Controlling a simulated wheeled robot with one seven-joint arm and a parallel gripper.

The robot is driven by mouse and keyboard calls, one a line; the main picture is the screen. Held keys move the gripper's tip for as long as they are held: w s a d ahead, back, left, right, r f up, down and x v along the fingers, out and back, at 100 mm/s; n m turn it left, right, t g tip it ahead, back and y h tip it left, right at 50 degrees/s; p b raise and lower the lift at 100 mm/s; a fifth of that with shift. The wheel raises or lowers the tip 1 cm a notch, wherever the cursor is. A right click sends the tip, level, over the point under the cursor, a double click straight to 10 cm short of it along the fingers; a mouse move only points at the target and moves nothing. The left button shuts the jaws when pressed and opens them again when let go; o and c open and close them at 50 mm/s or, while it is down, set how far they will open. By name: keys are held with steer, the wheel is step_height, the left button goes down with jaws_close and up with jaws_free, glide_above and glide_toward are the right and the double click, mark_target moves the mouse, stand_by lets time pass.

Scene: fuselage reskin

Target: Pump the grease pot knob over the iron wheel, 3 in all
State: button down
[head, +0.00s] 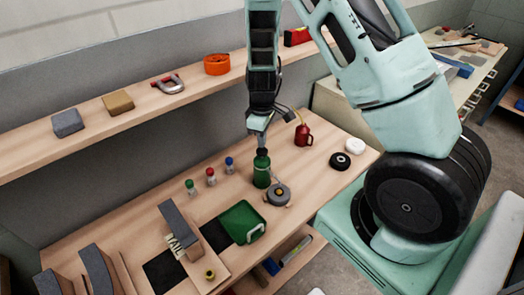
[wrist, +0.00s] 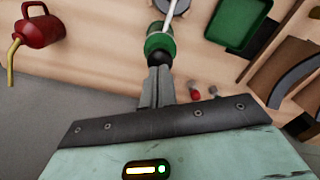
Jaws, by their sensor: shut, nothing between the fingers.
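The green grease pot (head: 261,170) stands upright on the bench, next to a grey wheel (head: 278,195) that looks like the iron wheel. In the wrist view the pot (wrist: 160,43) has a dark knob (wrist: 159,57) on top, and a pale spout (wrist: 170,15) reaches to the grey wheel at the top edge. My gripper (head: 260,143) points down directly above the pot. Its fingers (wrist: 158,72) are shut with nothing between them, and their tips are at the knob. I cannot tell whether they touch it or how far the knob is pressed.
A red oil can (head: 303,134), a black disc (head: 340,161) and a white disc (head: 355,146) stand to the right. Small bottles with green, red (head: 211,177) and blue caps stand left of the pot. A green tray (head: 243,222) lies in front. A shelf (head: 130,120) runs behind.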

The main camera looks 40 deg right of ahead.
steer(key=shift+f, duration=0.2)
stand_by(0.3)
steer(key=shift+f+b, duration=1.05)
steer(key=shift+b, duration=0.1)
steer(key=shift+r, duration=0.15)
steer(key=shift+r+p, duration=1)
steer(key=shift+r, duration=0.1)
step_height(320, 180, up, 5)
steer(key=p, duration=0.4)
steer(key=shift+r, duration=0.1)
